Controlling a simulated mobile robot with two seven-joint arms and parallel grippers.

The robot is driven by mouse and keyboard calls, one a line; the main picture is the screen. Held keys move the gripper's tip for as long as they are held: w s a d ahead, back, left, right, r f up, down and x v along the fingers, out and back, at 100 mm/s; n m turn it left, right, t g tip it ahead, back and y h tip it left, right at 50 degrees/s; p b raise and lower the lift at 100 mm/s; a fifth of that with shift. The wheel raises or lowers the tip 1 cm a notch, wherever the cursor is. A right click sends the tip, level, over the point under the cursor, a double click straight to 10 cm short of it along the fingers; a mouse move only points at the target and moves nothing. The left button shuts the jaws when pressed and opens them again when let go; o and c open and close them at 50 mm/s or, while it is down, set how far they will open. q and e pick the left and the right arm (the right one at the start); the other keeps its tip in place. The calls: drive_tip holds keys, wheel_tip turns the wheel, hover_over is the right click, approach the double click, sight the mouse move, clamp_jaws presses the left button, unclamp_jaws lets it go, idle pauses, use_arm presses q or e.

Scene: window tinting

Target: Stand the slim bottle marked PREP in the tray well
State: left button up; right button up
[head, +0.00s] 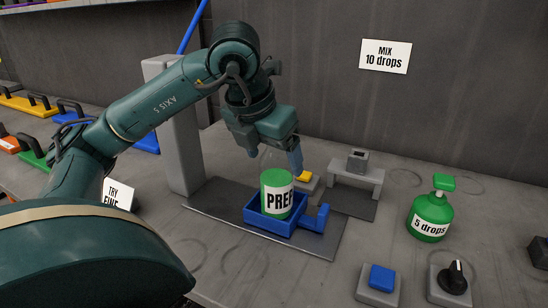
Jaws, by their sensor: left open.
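The slim bottle marked PREP (275,193) stands upright in the blue tray (252,217), near the middle of the head view. It has a green body and a white label with black letters. Its base is hidden behind the tray's front wall. My left gripper (275,155) is directly above the bottle, pointing down, with its fingers apart. One blue-grey fingertip shows at the right of the bottle's top. I cannot tell whether the fingers touch the bottle. My right gripper is not in view.
A grey post (183,130) stands left of the tray, close to my arm. A green "5 drops" bottle (431,213), a blue button (381,277) and a black knob (455,276) are at the right. A small grey stand (357,176) is behind the tray.

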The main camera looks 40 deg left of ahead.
use_arm(q)
drive_tip(key=p+v, duration=0.3)
drive_tip(key=v, duration=0.7)
drive_tip(key=shift+p, duration=0.35)
drive_tip(key=shift+s+d, duration=0.1)
